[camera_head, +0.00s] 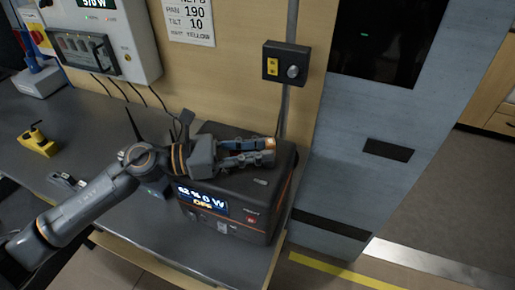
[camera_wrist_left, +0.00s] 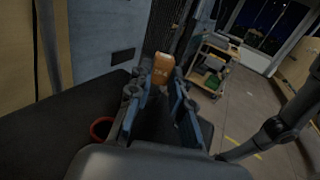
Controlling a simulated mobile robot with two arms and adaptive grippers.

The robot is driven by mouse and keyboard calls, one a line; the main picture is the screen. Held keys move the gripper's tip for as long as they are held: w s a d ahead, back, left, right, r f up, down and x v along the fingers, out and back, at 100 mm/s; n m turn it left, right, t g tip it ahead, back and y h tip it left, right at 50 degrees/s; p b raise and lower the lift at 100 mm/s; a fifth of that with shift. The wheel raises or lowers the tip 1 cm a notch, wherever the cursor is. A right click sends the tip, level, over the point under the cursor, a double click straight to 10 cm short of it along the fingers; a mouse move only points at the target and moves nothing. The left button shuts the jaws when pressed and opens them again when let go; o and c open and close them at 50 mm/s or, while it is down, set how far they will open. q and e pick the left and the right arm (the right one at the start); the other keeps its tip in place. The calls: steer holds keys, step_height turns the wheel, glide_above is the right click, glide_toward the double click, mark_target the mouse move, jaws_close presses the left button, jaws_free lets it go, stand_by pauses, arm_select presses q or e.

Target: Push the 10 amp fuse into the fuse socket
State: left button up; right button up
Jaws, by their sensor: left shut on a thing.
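My left gripper (camera_head: 267,151) reaches in from the left over the black power station (camera_head: 238,234). It is shut on a small orange block, which looks like the fuse (camera_wrist_left: 163,68). The block sticks out between the fingertips in the wrist view, and its marking is too blurred to read. In the head view, a bit of orange shows at the fingertips. The gripper is above the power station's top. No fuse socket can be told for sure. A black wall box (camera_head: 286,64) with a yellow insert and a round knob is above and behind the gripper.
The power station's display (camera_head: 203,199) is lit. A yellow device (camera_head: 39,142) and a grey control box (camera_head: 86,54) are at the left. A grey cabinet (camera_head: 350,130) stands right of the bench. A shelf cart (camera_wrist_left: 214,68) and a reddish round object (camera_wrist_left: 102,128) show in the wrist view.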

arm_select(q)
steer(key=shift+r+p, duration=0.35)
steer(key=shift+r, duration=0.1)
stand_by(0.7)
